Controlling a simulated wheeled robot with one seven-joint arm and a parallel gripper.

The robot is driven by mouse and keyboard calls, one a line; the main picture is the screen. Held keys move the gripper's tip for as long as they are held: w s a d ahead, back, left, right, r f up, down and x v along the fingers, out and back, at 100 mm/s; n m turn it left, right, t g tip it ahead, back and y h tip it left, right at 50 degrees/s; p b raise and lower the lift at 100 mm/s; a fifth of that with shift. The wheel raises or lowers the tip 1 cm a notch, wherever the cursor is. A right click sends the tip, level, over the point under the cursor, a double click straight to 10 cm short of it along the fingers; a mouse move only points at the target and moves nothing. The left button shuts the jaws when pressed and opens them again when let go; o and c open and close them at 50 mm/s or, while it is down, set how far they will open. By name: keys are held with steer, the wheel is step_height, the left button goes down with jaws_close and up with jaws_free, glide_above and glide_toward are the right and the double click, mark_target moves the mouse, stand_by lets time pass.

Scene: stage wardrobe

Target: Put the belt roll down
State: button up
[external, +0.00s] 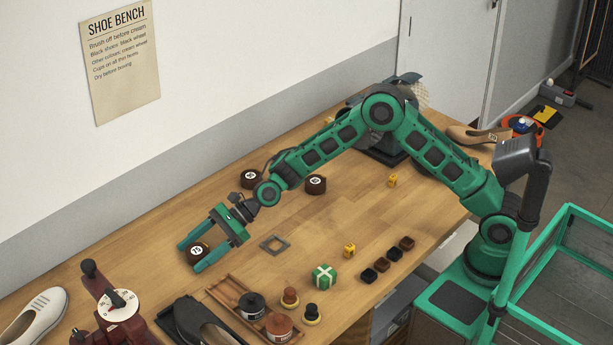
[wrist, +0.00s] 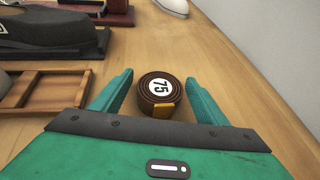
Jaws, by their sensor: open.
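A dark brown belt roll with a white disc reading 75 (wrist: 160,91) rests on the wooden bench between the fingers of my gripper (wrist: 158,100) in the wrist view. The same roll (external: 197,251) shows at the far left of my arm in the external view. My gripper (external: 192,259) is open around it at bench level, with a gap to each finger in the wrist view.
A wooden tray (external: 226,292) with tins and a dark shoe (external: 205,325) lie near the front. A maroon device with a dial (external: 107,308) and a white shoe (external: 34,316) stand at left. A grey square frame (external: 275,244) lies flat right of my gripper.

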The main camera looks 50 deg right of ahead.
steer(key=v, duration=1.2)
steer(key=d+n+h, duration=0.2)
steer(key=d, duration=0.4)
steer(key=d+n+h, duration=0.2)
steer(key=d, duration=0.5)
steer(key=s+d+n+t+h, duration=0.1)
steer(key=d+n, duration=0.1)
steer(key=d, duration=0.4)
steer(key=shift+s+d+r+n+h, duration=0.15)
steer(key=shift+d+r+n+h, duration=0.15)
steer(key=shift+n+h, duration=0.1)
steer(key=s+d+h, duration=0.1)
steer(key=d, duration=0.2)
steer(key=d+n, duration=0.1)
steer(key=d, duration=0.2)
steer(key=s+d+r+n+h, duration=0.1)
steer(key=d, duration=0.2)
steer(key=shift+s+d+h, duration=0.3)
steer(key=shift+s+d, duration=0.05)
steer(key=s+d+r+n+g+h, duration=0.1)
steer(key=s+d+r+n+h, duration=0.15)
steer(key=s+d, duration=0.8)
steer(key=s+d+r+n+h, duration=0.1)
steer(key=s+d+n+h, duration=0.15)
steer(key=s+d, duration=0.75)
steer(key=s+d+f+g, duration=0.1)
steer(key=s+d+g, duration=0.1)
steer(key=s+d, duration=1)
steer(key=s, duration=0.3)
steer(key=shift+g, duration=0.3)
